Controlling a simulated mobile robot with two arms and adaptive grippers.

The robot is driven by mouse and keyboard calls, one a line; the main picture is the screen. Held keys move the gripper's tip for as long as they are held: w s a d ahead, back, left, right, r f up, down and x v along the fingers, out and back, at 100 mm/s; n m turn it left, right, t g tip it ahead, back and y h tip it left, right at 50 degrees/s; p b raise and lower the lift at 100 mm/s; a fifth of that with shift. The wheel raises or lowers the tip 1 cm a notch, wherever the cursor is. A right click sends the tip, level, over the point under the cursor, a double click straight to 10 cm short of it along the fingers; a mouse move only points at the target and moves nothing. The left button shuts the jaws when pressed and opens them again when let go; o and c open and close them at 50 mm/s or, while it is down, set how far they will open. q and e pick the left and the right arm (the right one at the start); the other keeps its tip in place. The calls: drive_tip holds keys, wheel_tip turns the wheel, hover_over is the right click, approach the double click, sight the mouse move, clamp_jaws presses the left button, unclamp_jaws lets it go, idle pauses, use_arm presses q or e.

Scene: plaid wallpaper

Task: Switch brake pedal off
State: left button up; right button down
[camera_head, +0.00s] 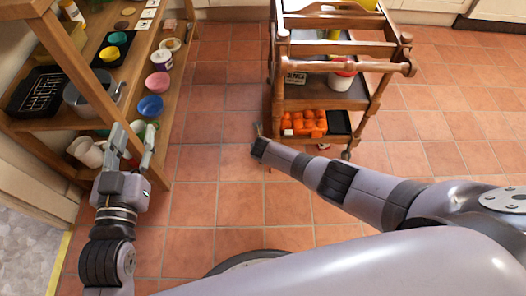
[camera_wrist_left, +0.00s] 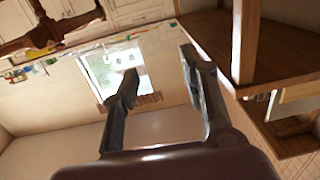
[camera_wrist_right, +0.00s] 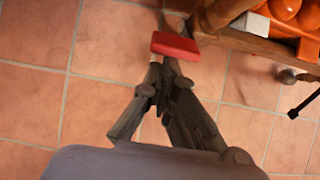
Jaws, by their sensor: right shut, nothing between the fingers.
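A red brake pedal (camera_wrist_right: 175,45) shows in the right wrist view, close by the foot of the wooden cart (camera_wrist_right: 250,40). My right gripper (camera_wrist_right: 167,78) is shut and empty, its fingertips just below the pedal in the picture; I cannot tell whether they touch it. In the head view the right gripper (camera_head: 257,131) is low beside the cart's front left leg, and the pedal there is not clearly visible. My left gripper (camera_head: 134,139) is open and empty beside the shelf; its two spread fingers also show in the left wrist view (camera_wrist_left: 158,78).
The wooden cart (camera_head: 374,98) carries orange items (camera_head: 304,123) on its lowest level. A wooden shelf (camera_head: 178,75) with bowls, cups and a pot stands at the left. Tiled floor (camera_head: 225,100) is clear between shelf and cart.

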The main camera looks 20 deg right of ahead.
use_arm(q)
drive_tip(key=shift+s+a+f+g, duration=0.15)
drive_tip(key=shift+f+g, duration=0.25)
drive_tip(key=shift+f, duration=0.25)
drive_tip(key=shift+s+a+f+g, duration=0.1)
drive_tip(key=shift+f+g, duration=0.3)
drive_tip(key=shift+f, duration=0.25)
use_arm(e)
drive_tip(key=shift+w+d+r, duration=0.2)
drive_tip(key=shift+w+r, duration=0.65)
drive_tip(key=shift+w, duration=0.05)
drive_tip(key=shift+s, duration=0.1)
